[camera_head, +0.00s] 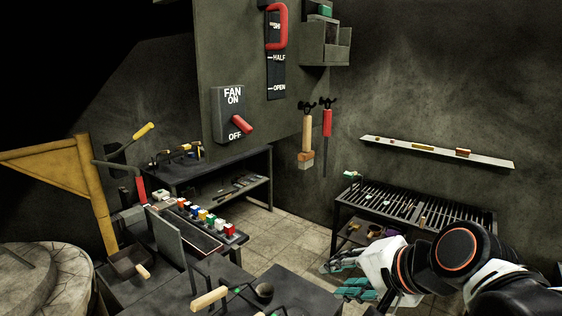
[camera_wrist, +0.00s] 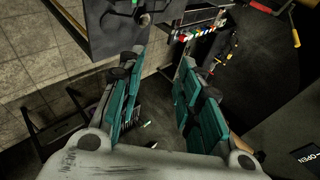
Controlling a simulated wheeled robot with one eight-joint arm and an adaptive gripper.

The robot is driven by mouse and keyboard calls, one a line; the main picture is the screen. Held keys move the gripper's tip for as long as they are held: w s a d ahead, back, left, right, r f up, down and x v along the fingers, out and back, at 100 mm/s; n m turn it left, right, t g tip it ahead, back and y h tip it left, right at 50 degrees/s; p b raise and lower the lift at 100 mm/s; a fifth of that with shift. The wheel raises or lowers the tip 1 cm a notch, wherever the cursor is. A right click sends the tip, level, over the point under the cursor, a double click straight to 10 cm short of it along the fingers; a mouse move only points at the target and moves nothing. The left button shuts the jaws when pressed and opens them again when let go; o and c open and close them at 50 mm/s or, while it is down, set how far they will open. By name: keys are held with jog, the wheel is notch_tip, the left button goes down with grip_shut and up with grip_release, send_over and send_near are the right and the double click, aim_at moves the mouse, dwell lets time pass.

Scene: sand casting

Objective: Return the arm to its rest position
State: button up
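My gripper (camera_head: 343,279) has teal-padded fingers and is at the lower right of the head view, on the end of my white and black arm. In the wrist view my gripper (camera_wrist: 155,108) shows its two fingers spread well apart with nothing held between them. It is above the floor and in front of the slatted bench, touching nothing that I can see. The arm is partly extended into the scene. Its base end is cut off at the right edge of the head view.
A slatted metal bench (camera_head: 365,198) stands at the right wall under a white shelf (camera_head: 490,160). A dark workbench with coloured blocks (camera_head: 205,215) is at the left. A fan switch panel (camera_head: 229,113) hangs above. Tiled floor (camera_head: 292,227) lies open between benches.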

jog(key=s+d+f+n+h+b, duration=0.1)
jog(key=s+d+f+n+b, duration=0.1)
jog(key=f, duration=0.4)
jog(key=s+d+f+n+h+b, duration=0.2)
jog(key=d+f+n+b, duration=0.1)
jog(key=f, duration=0.4)
jog(key=s+d+f+n+g+h+b, duration=0.1)
jog(key=s+d+f+n+h+b, duration=0.1)
jog(key=f+b, duration=0.4)
jog(key=shift+s+d+f+n, duration=0.6)
jog(key=shift+d+f+n, duration=0.15)
jog(key=shift+n, duration=0.35)
